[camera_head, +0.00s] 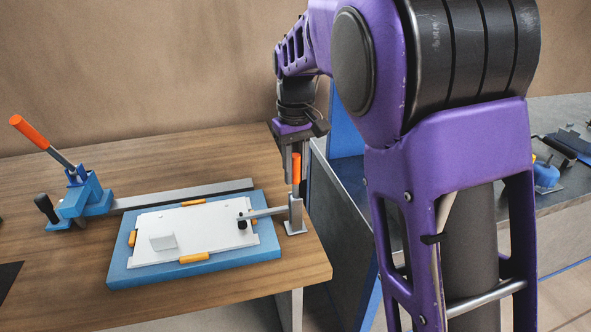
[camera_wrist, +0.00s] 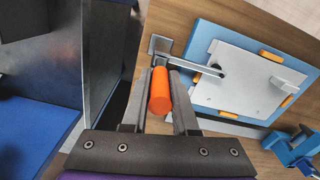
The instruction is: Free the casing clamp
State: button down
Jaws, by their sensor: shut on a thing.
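The casing clamp (camera_head: 265,212) stands at the right edge of the wooden table, with a metal base and an upright orange handle (camera_head: 296,168). Its horizontal arm reaches left, and its black tip (camera_head: 242,222) is over the right end of the white casing panel (camera_head: 190,232). The panel lies on a blue base plate (camera_head: 120,277). My gripper (camera_head: 291,160) points down over the clamp and is shut on the orange handle. In the wrist view the handle (camera_wrist: 160,92) sits between the two fingers, and the clamp arm (camera_wrist: 196,65) extends right over the panel.
A blue lever tool (camera_head: 85,196) with an orange handle stands at the table's left, with a metal rail (camera_head: 180,195) running behind the plate. A grey bench (camera_head: 345,205) stands right of the table across a gap. The table front is clear.

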jog(key=shift+r, duration=0.1)
jog(key=w+d+f+g+y, duration=0.2)
jog(key=d+y, duration=0.5)
jog(key=y, duration=0.4)
jog(key=shift+f+g+y+p, duration=0.35)
jog(key=shift+f+g, duration=0.35)
jog(key=shift+f, duration=0.45)
jog(key=c, duration=0.7)
grip_release()
jog(key=p+v, duration=0.2)
jog(key=v, duration=1.5)
jog(key=shift+d, duration=0.15)
